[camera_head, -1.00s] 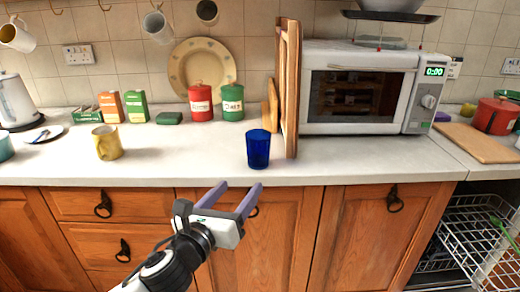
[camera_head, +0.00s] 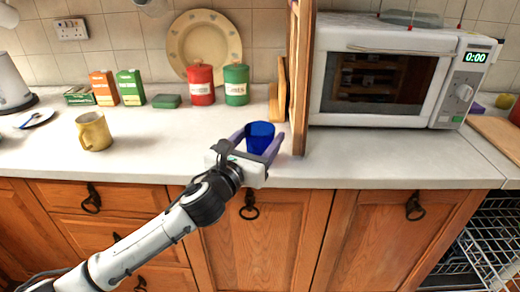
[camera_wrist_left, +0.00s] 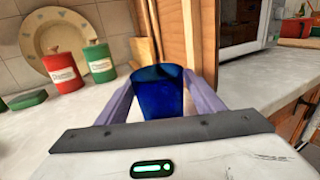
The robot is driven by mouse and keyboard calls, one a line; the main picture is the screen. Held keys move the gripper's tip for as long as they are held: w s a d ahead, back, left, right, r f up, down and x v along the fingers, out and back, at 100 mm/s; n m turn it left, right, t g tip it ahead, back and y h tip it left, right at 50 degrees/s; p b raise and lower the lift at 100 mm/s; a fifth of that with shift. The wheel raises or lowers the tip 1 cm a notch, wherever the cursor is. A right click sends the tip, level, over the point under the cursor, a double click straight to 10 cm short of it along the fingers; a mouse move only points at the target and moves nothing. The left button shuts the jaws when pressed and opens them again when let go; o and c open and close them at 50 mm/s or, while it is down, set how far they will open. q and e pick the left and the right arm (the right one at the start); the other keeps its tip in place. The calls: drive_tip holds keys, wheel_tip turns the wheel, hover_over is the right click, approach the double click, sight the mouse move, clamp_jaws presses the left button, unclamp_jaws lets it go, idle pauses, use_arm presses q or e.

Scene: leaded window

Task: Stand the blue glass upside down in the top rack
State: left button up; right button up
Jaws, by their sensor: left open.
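The blue glass (camera_head: 260,136) stands upright on the counter near its front edge, just left of the tall wooden boards. My left gripper (camera_head: 259,143) is open, with one finger on each side of the glass. In the left wrist view the glass (camera_wrist_left: 158,92) sits between the two fingers (camera_wrist_left: 160,100); I cannot tell whether either finger touches it. Its lower part is hidden by the gripper body. The dishwasher rack (camera_head: 490,238) shows partly at the lower right, below the counter. My right gripper is not in view.
The wooden boards (camera_head: 301,80) stand close to the right of the glass, with the microwave (camera_head: 385,75) beyond. A yellow mug (camera_head: 93,132) stands to the left. Red (camera_head: 201,84) and green canisters (camera_head: 236,85) stand behind.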

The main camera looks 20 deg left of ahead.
sight(265, 130)
use_arm(q)
drive_tip(key=w, duration=0.4)
drive_tip(key=shift+w+d+f, duration=0.15)
drive_tip(key=c, duration=0.8)
drive_tip(key=shift+c, duration=1.2)
